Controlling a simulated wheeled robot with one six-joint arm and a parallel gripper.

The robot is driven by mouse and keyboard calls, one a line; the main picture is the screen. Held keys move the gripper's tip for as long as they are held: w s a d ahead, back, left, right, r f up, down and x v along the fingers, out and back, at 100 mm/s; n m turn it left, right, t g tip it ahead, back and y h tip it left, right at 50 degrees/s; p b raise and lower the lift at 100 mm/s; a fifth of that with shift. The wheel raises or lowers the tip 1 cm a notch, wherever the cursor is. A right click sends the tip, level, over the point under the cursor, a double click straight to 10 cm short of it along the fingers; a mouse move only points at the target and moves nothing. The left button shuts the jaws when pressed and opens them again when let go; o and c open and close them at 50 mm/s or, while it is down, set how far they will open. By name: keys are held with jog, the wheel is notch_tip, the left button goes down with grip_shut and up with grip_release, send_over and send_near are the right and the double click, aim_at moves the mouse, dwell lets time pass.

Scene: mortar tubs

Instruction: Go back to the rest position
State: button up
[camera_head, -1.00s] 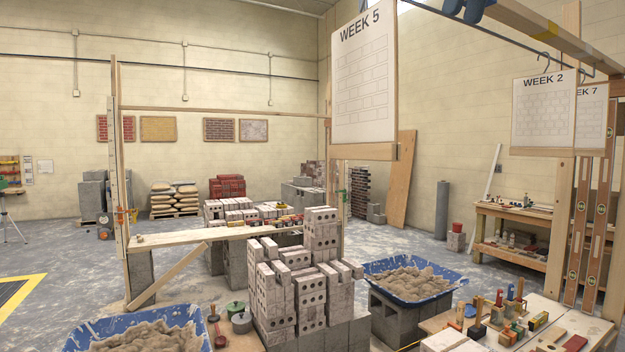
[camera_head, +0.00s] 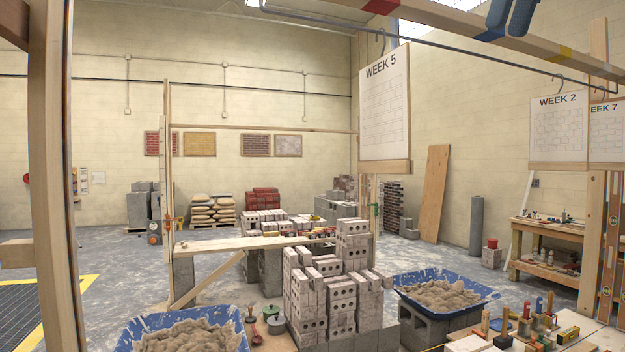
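My gripper and arm are not in view. A blue mortar tub (camera_head: 128,335) heaped with sand-coloured mortar (camera_head: 195,338) stands at the bottom left of the picture. A second blue tub (camera_head: 480,291) with mortar (camera_head: 440,294) stands right of centre on grey blocks (camera_head: 425,325). Between them is a stepped stack of pale perforated bricks (camera_head: 338,290).
A wooden post (camera_head: 48,180) rises close at the left edge. An overhead beam (camera_head: 470,28) with a blue item hanging at the top crosses the upper right, with hanging sheets such as WEEK 5 (camera_head: 385,105). A tool-covered bench (camera_head: 590,338) is bottom right. Open floor (camera_head: 110,265) lies left.

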jog(key=w+f+n+g+b, duration=0.15)
jog(key=w+f+n, duration=0.4)
jog(key=f, duration=0.85)
jog(key=w+f+n+b, duration=0.3)
jog(key=w+f+n, duration=0.25)
jog(key=f, duration=0.85)
jog(key=w+f+n+b, duration=0.2)
jog(key=w+f+n, duration=0.3)
jog(key=f, duration=0.9)
jog(key=s+a+f+n+b, duration=0.1)
jog(key=f+n, duration=0.4)
jog(key=f, duration=0.7)
jog(key=s+a+f+n+g+h+b, duration=0.1)
jog(key=s+f+n, duration=0.4)
jog(key=f, duration=0.7)
jog(key=s+a+f+n+b, duration=0.3)
jog(key=s+a+f+n, duration=0.1)
jog(key=f, duration=0.8)
jog(key=shift+s+n+h, duration=0.3)
jog(key=shift+s+n, duration=0.4)
jog(key=shift+n, duration=0.2)
